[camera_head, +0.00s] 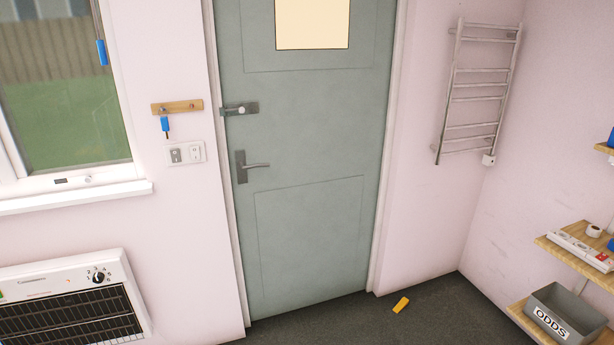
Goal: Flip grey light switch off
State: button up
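A white switch plate (186,153) is on the pink wall left of the door, below a wooden key rack. Its left half holds a grey light switch (176,155); its right half has a lighter rocker (195,153). The switch is too small to tell whether it is on or off. My gripper is not in view, and nothing covers the plate.
The grey-green door (310,185) is shut, with its handle (252,166) near the plate. A wooden key rack (184,106) with a blue-tagged key (165,125) hangs above. A heater (70,300) is lower left. A yellow block (401,305) lies on the dark floor.

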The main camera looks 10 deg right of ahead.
aim_at(175, 155)
jog(key=u, duration=0.1)
jog(key=i, duration=0.9)
jog(key=z, duration=0.1)
